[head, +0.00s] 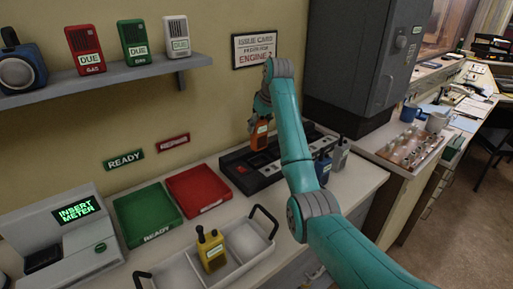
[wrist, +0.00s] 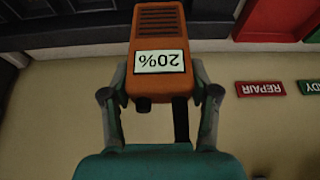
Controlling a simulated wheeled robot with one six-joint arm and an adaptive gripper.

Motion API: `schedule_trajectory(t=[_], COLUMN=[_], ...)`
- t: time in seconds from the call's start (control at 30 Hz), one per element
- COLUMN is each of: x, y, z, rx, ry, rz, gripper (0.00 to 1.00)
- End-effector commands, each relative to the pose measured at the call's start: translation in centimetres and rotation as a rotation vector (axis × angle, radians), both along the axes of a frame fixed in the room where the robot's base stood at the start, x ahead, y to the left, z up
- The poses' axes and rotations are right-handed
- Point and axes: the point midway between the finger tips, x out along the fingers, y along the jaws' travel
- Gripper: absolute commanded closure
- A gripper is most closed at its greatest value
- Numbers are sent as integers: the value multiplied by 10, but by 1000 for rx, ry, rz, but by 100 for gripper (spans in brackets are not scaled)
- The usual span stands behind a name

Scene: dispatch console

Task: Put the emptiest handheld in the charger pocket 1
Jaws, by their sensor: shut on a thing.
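My gripper (head: 262,108) is shut on an orange handheld (head: 259,136), holding it upright above the left part of the dark charger (head: 236,158). In the wrist view the orange handheld (wrist: 158,30) sits between the two fingers of my gripper (wrist: 160,88), and its label reads 20%, upside down. A blue handheld (head: 322,168) and a grey handheld (head: 341,153) stand at the charger's right end, partly behind my arm. A yellow handheld (head: 211,251) stands in the pale divided tray. I cannot read any pocket number or whether the orange handheld touches the charger.
The divided tray (head: 178,274) with dark handles is at the front. A green READY tray (head: 147,212) and a red tray (head: 201,189) lie left of the charger. A meter station (head: 60,240) stands far left. A grey cabinet (head: 360,60) rises behind the charger's right side.

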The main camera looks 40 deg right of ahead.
Motion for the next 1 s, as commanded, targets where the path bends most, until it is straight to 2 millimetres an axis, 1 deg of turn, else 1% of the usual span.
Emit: schedule_trajectory(t=[0.03, 0.1, 0.37, 0.53, 0.6, 0.93, 0.97, 1.0], x=[0, 0, 0, 0, 0, 0, 0, 0], y=[0, 0, 0, 0, 0, 0, 0, 0], z=[-11, -23, -48, -70, -73, -76, -77, -76], rx=[1, 1, 0, 0, 0, -1, 0, 0], ry=[1, 1, 0, 1, -1, -2, -1, -1], rz=[0, 0, 1, 1, 1, 1, 1, 1], gripper=[87, 87, 87, 87, 87, 87, 38, 28])
